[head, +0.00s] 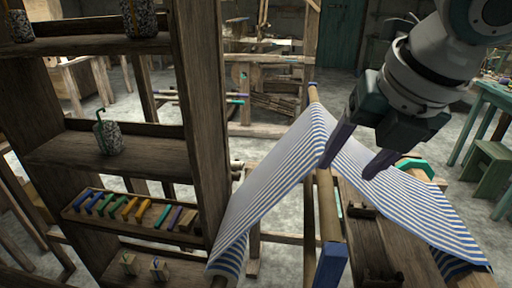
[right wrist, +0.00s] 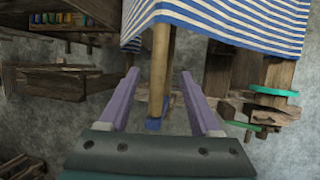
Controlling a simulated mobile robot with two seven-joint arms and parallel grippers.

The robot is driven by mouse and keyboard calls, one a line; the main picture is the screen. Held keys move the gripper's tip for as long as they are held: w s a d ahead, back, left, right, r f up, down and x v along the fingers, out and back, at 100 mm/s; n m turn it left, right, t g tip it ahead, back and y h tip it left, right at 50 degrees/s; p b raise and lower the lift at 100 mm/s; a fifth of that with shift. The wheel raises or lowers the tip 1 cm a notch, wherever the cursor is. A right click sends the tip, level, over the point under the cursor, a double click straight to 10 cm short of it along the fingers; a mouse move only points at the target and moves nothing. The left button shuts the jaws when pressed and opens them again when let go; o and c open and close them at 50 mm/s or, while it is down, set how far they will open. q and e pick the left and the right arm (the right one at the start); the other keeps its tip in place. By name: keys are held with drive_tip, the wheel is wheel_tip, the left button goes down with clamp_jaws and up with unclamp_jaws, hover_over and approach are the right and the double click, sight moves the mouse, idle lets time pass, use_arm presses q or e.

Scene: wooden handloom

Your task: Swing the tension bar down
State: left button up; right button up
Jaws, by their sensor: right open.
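The tension bar looks to be the round wooden bar with blue ends (head: 329,217), running from near to far under the striped cloth. In the right wrist view the bar (right wrist: 160,62) shows between the two purple fingers, with its blue end lower down. My right gripper (head: 348,170) is open above the cloth and bar. I cannot tell whether either finger touches them. The blue-and-white striped cloth (head: 270,160) is draped over the bar in a peak and slopes down both sides. It also shows in the right wrist view (right wrist: 235,22). My left gripper is not in view.
A wooden shelf (head: 110,150) with a speckled mug (head: 108,138) and a tray of coloured pieces (head: 130,210) stands at the left. Dark loom beams (head: 375,240) lie right of the bar. A green end piece (head: 414,167) sits near the gripper. A green stool (head: 488,165) stands at the right.

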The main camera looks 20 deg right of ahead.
sight(330, 187)
drive_tip(key=x, duration=0.7)
drive_tip(key=shift+a+f, duration=0.1)
drive_tip(key=shift+f, duration=0.15)
drive_tip(key=shift+w, duration=0.1)
clamp_jaws()
idle(1.0)
